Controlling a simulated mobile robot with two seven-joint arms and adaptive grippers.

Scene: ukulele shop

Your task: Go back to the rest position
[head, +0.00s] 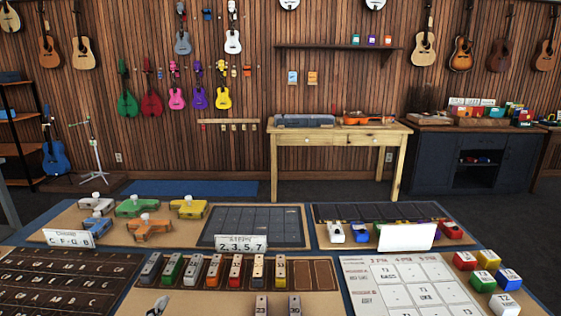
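Neither of my grippers can be made out in the head view, and no arm of mine shows. The table in front of me carries several boards. A tan board at the back left holds colored clamp-like pieces, among them a green one (136,206) and an orange one (150,228). A row of numbered blocks, including a red one (236,270), stands in a slotted tray (325,275) at the middle front. A small grey-white object (158,305) at the bottom edge is cut off and unclear.
A white grid chart (400,290) lies front right, with several colored blocks (487,258) beside it. A dark lettered board (60,280) is front left. Behind are open floor, a wooden table (337,133), a dark cabinet (480,160) and wall-hung ukuleles.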

